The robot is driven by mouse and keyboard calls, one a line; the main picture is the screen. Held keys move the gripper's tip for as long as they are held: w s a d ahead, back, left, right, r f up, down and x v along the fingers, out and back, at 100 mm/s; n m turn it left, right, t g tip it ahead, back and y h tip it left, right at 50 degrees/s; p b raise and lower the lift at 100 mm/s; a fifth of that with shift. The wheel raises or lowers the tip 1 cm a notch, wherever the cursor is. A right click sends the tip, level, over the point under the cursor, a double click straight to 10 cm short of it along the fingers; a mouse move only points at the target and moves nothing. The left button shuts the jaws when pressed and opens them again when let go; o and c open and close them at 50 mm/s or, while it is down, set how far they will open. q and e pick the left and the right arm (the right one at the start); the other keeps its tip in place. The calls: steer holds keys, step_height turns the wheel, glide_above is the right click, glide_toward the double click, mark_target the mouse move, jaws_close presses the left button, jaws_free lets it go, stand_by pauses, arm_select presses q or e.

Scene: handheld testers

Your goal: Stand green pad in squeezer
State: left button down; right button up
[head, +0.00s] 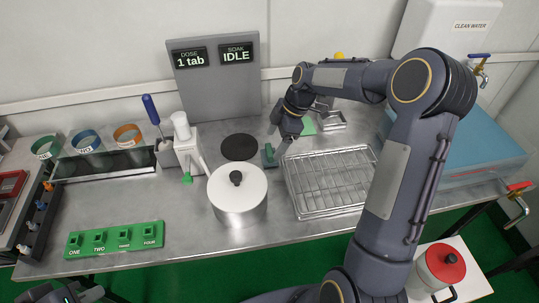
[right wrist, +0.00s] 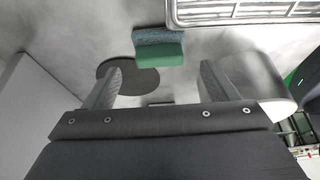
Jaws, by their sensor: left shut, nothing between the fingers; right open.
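A green block with a blue-grey speckled face, which looks like the green pad, shows in the right wrist view (right wrist: 160,50) beyond my fingertips. In the head view this pad (head: 268,156) is on the steel bench between the black disc and the wire rack. My right gripper (head: 282,138) is open, pointing down just above and beside the pad; its fingers (right wrist: 158,88) have nothing between them. My left gripper (head: 66,293) is shut and empty at the bottom left corner. I cannot tell for sure which object is the squeezer.
A white lidded pot (head: 237,196) stands in front of the black disc (head: 239,147). The wire rack (head: 330,182) lies to the right. A white pump dispenser (head: 188,150) is at the left. A green numbered block (head: 115,240) lies at the front left. A small metal tray (head: 331,120) is behind my right gripper.

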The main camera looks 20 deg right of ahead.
mark_target(269, 150)
steer(key=x, duration=0.3)
steer(key=shift+a+f, duration=0.1)
steer(key=shift+f, duration=0.05)
steer(key=shift+c, duration=0.3)
steer(key=c, duration=1.1)
